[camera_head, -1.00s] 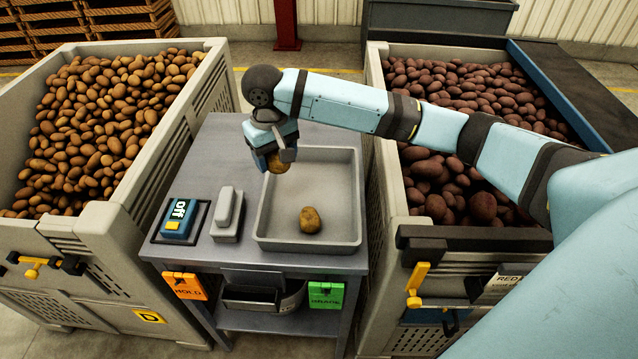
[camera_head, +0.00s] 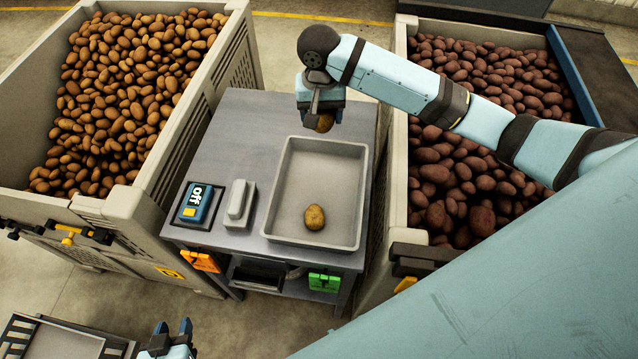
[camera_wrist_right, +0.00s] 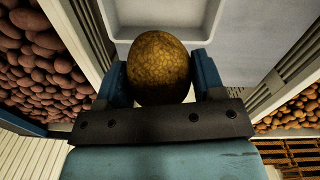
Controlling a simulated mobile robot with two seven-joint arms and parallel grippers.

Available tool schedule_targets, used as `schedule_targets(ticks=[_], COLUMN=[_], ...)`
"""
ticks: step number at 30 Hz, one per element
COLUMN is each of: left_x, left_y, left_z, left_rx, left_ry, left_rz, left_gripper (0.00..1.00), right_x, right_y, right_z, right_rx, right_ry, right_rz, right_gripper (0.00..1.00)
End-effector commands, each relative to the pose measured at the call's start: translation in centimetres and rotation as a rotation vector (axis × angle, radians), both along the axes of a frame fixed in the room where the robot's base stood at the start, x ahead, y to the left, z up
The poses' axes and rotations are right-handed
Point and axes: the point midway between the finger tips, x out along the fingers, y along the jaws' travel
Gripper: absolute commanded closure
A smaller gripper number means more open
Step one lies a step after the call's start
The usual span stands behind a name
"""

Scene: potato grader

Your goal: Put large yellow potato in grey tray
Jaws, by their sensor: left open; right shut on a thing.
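My right gripper (camera_head: 322,108) is shut on a yellow-brown potato (camera_head: 325,123), which appears just past the far rim of the grey tray (camera_head: 272,205) in the head view. The right wrist view shows this potato (camera_wrist_right: 158,68) between the two blue fingers, with part of the tray (camera_wrist_right: 123,22) beyond it. Another yellow-brown potato (camera_head: 314,217) lies in the near part of the tray. My left gripper (camera_head: 171,328) is open and empty at the bottom edge of the head view, low in front of the table.
A dark-framed container (camera_head: 60,340) is at the lower left. The table's back left is clear.

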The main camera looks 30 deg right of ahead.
Motion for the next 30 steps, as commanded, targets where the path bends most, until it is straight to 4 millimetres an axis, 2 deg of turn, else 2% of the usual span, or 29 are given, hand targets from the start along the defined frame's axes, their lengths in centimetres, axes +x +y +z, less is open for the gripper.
schedule_targets(ticks=[1,3,7,21,24,30], left_x=[0.0,-0.1,-0.1,-0.1,0.0,0.0], left_y=[0.1,0.1,0.0,-0.3,-0.3,-0.2], left_z=[0.8,0.9,0.8,1.6,1.7,1.7], left_rx=[0.002,0.005,0.006,0.000,0.000,0.000], left_ry=[0.000,0.001,0.001,-0.004,-0.004,-0.004], left_rz=[0.000,-0.001,-0.001,-0.002,-0.002,0.000], left_gripper=[0.57,0.57,0.57,0.57,0.57,0.57], right_x=[-0.3,-0.4,-0.5,-0.5,-0.5,-0.5], right_y=[-0.1,-0.2,-0.3,-0.4,-0.4,-0.3], right_z=[0.7,0.7,-0.5,-12.4,-14.0,-15.5], right_rx=[0.000,-0.001,-0.003,-0.004,-0.004,-0.003], right_ry=[0.003,0.002,0.004,0.002,0.001,0.001], right_rz=[-0.017,-0.038,-0.052,-0.052,-0.050,-0.049], right_gripper=[0.65,0.65,0.65,0.65,0.65,0.65])
